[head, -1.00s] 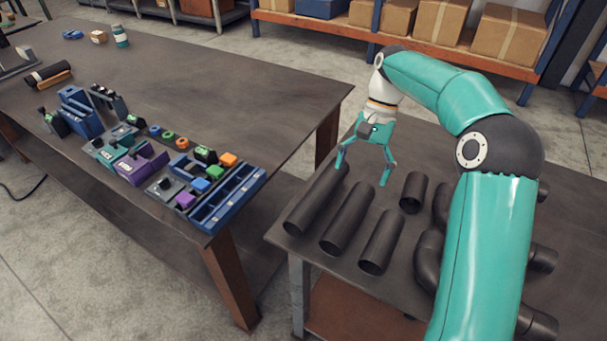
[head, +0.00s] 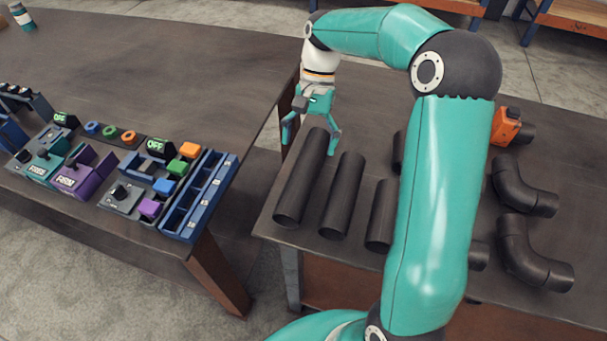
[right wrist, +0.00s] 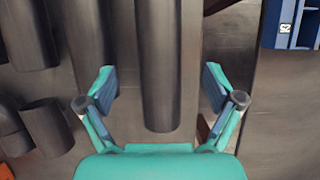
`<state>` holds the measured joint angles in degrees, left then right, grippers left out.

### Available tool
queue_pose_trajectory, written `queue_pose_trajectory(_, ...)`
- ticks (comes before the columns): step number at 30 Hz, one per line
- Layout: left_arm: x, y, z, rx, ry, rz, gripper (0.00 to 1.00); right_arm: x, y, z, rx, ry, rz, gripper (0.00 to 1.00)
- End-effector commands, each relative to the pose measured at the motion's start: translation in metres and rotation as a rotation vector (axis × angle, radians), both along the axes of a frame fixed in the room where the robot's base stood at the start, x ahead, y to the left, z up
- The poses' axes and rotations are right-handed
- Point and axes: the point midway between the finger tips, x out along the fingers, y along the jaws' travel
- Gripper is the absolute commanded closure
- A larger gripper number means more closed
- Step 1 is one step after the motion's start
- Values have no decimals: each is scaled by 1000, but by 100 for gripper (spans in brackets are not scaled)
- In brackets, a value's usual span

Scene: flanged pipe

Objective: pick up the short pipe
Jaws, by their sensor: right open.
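Several dark straight pipes of differing length lie on the right table. The shortest pipe (head: 398,152) is mostly hidden behind my right arm in the head view; a short pipe also shows at the left in the right wrist view (right wrist: 48,125). My right gripper (head: 309,146) is open at the far end of the longest, leftmost pipe (head: 300,180). In the right wrist view, my open fingers (right wrist: 160,92) stand on either side of a long pipe (right wrist: 158,60), apart from it. My left gripper is not in view.
Two middle-length pipes (head: 343,197) (head: 380,217) lie right of the longest one. Bent elbow pipes (head: 530,255) and an orange device (head: 506,126) lie further right. The left table (head: 180,70) holds switches and a blue tray (head: 205,200); a gap separates the tables.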

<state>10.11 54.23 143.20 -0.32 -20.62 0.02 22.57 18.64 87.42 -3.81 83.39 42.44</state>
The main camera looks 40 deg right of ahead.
Motion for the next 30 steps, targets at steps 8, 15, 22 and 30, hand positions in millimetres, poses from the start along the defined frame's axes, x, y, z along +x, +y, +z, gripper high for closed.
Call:
queue_pose_trajectory(8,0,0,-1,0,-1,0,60,-6,8,-25,0,0,-3,9)
queue_pose_trajectory(15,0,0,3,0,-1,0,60,-12,19,-46,2,5,-3,9)
queue_pose_trajectory(22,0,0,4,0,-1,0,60,-17,27,-70,1,2,-4,9)
queue_pose_trajectory(30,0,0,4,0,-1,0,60,-17,28,-72,1,1,-4,12)
